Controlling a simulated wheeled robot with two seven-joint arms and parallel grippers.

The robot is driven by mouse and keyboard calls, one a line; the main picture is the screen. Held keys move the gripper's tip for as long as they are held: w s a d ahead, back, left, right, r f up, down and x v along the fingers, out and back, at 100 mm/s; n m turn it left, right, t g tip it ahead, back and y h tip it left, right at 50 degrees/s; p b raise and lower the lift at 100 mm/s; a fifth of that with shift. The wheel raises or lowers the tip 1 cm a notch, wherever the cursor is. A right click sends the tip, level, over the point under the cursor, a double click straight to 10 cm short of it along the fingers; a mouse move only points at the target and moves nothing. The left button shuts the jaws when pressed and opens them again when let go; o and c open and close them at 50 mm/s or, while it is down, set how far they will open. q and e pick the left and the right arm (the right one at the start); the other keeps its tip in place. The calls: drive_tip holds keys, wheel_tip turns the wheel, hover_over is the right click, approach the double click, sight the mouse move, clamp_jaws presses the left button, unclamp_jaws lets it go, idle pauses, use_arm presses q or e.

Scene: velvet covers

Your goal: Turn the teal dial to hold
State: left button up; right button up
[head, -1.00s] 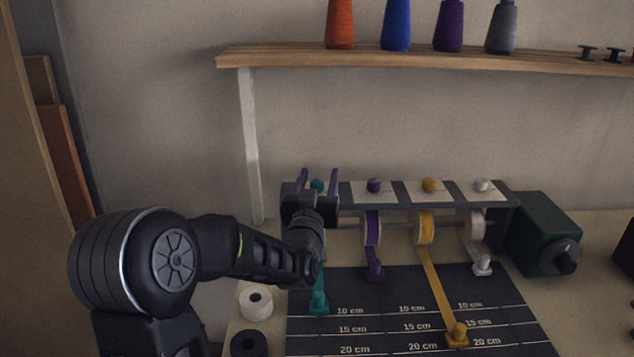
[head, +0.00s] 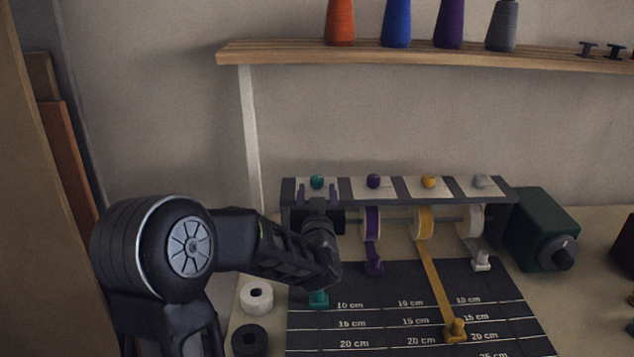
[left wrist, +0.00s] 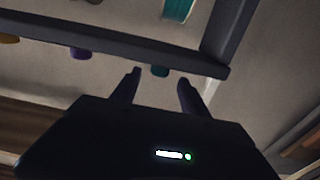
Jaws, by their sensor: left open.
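The teal dial (head: 317,182) is the leftmost of several knobs on the light top panels of the ribbon rack (head: 398,188). My left gripper (head: 319,192) is open in front of and slightly below the dial, apart from it. Dial markings are too small to read. My right gripper is out of view.
Purple (head: 373,181), yellow (head: 429,181) and white (head: 480,181) knobs sit right of the teal one. A green box (head: 540,225) stands right of the rack. A shelf (head: 420,52) with thread cones is above. White (head: 257,296) and black (head: 249,340) rolls lie near my arm.

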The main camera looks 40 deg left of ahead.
sight(317, 183)
use_arm(q)
drive_tip(key=shift+x, duration=2.3)
drive_tip(key=shift+c, duration=0.4)
clamp_jaws()
